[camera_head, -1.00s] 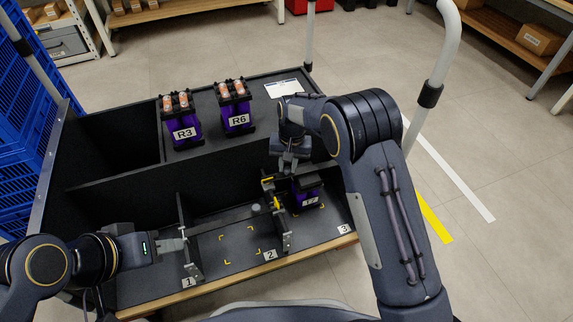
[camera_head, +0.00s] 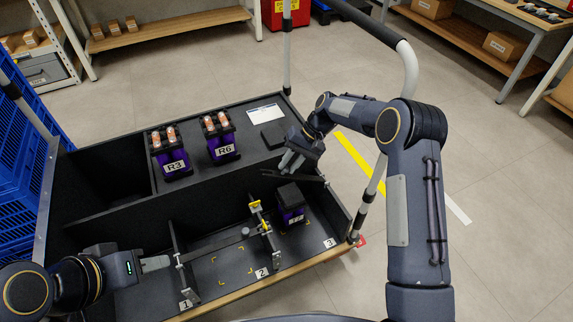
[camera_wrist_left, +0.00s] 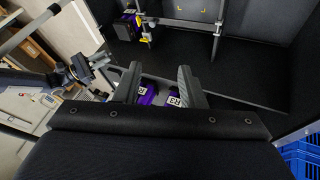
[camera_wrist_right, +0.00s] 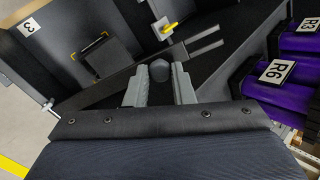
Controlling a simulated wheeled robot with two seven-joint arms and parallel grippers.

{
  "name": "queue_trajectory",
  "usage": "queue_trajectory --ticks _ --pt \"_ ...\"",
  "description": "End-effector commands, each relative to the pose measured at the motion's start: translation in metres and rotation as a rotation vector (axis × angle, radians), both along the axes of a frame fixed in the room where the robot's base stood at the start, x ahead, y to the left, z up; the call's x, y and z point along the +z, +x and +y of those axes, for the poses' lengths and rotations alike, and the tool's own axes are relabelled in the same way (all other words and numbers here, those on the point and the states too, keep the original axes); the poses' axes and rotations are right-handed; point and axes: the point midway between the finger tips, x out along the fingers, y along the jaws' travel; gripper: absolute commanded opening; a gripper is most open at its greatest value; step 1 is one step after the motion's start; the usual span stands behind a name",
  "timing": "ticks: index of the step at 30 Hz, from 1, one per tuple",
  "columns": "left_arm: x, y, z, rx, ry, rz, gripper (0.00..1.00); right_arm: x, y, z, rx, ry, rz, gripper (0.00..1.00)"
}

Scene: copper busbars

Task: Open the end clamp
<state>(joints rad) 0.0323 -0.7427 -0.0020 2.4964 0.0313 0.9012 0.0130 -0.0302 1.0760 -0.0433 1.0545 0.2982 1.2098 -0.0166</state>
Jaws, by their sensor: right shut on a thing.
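My right gripper (camera_head: 289,164) is shut on the round dark knob (camera_wrist_right: 160,69) of a clamp bar with a forked end (camera_wrist_right: 206,42). In the head view this dark bar (camera_head: 308,179) shows above and behind the purple module (camera_head: 291,205) in bay 3. The fork appears clear of the post with the yellow latch (camera_head: 255,206); that latch is also in the right wrist view (camera_wrist_right: 170,28). Whether the bar's far end is still hinged is unclear. My left gripper (camera_head: 168,262) is open and empty at the divider of bay 1; its fingers (camera_wrist_left: 160,84) are apart.
Another bar with a knob (camera_head: 245,231) spans bay 2, whose floor is empty. Modules R3 (camera_head: 169,155) and R6 (camera_head: 221,138) stand on the rear shelf beside a white card (camera_head: 264,113). The cart's posts and handle (camera_head: 407,68) rise on the right.

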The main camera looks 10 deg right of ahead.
Motion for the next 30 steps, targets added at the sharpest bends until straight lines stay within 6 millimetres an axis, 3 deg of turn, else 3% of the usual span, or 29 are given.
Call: queue_trajectory --ticks 11,17,20,30 --pt "0.0 0.0 0.0 0.0 0.0 0.0 0.36 0.0 -0.001 0.0 0.001 0.004 0.005 0.0" --pt "0.002 0.006 -0.003 0.011 -0.034 0.03 0.12 0.0 -0.001 0.0 0.002 0.005 0.006 0.0" --pt "0.004 0.017 -0.009 0.036 -0.101 0.086 0.0 0.0 -0.001 0.0 0.002 0.004 0.006 0.0" --pt "0.0 0.101 -0.044 0.236 -0.481 0.418 0.0 0.0 -0.001 0.0 0.002 0.004 0.006 0.0"
